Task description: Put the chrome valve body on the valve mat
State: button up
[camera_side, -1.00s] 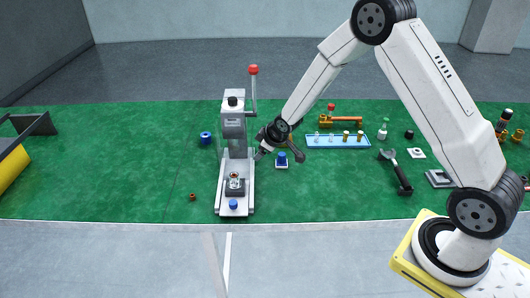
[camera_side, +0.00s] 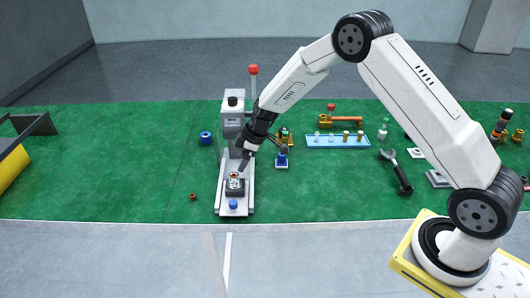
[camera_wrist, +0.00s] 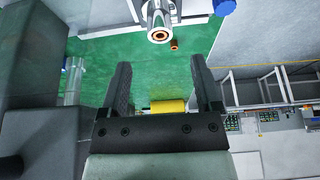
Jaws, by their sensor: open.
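The chrome valve body (camera_side: 235,181) appears to be the shiny upright part with a copper ring, in a dark holder on the press base. In the wrist view its chrome cylinder (camera_wrist: 158,20) shows at the top, beyond the fingertips. My gripper (camera_side: 241,163) is just above and behind it in the side view. In the wrist view, the jaws (camera_wrist: 160,64) are open with nothing between them. A small pale mat (camera_side: 277,165) right of the press bears a blue part; another white square (camera_side: 411,153) lies further right. I cannot tell which is the valve mat.
The press column (camera_side: 233,120) and red-knobbed lever (camera_side: 253,70) stand close behind my gripper. A blue cap (camera_side: 233,204) is on the press base front. A light-blue tray (camera_side: 312,146) and a wrench (camera_side: 402,180) lie right.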

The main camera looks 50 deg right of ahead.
aim_at(234, 175)
jog(key=shift+x, duration=1.4)
jog(key=shift+x, duration=2.6)
jog(key=shift+w+r, duration=0.1)
grip_shut()
